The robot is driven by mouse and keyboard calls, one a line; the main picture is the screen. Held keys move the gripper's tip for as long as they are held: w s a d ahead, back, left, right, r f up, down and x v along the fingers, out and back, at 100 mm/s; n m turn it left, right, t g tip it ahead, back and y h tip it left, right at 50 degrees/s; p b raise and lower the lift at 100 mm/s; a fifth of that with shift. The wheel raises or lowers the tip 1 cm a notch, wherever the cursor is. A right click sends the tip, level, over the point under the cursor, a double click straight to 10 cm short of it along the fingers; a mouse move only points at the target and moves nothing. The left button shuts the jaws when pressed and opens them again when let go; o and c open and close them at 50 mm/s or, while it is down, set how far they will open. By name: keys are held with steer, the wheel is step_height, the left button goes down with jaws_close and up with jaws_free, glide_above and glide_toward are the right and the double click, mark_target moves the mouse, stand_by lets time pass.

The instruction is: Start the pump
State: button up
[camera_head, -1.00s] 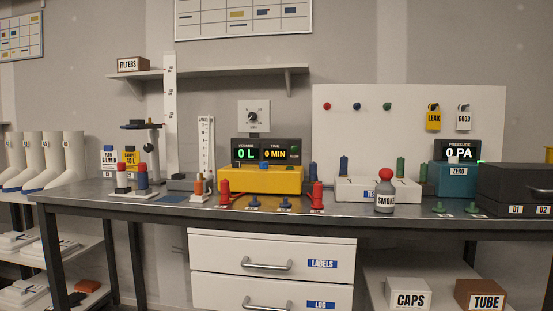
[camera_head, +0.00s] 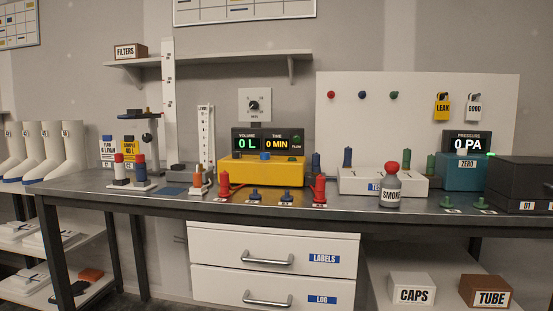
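A yellow pump unit (camera_head: 262,174) stands mid-bench with a blue button (camera_head: 265,156) on its top. Its black display (camera_head: 266,141) behind reads "VOLUME 0 L" and "TIME 0 MIN", with a small green spot marked "FLOW" at its right. A wall box with a black dial (camera_head: 254,104) hangs above the display. I cannot tell from the picture which control belongs to the pump. My gripper is not in this view.
Red and blue fittings, including a red one (camera_head: 319,191), stand along the bench front (camera_head: 250,206). A grey "SMOKE" bottle (camera_head: 390,190) stands right, before a white box (camera_head: 360,181). A teal pressure unit (camera_head: 464,173) reads "0 PA". White drawers (camera_head: 230,240) are below.

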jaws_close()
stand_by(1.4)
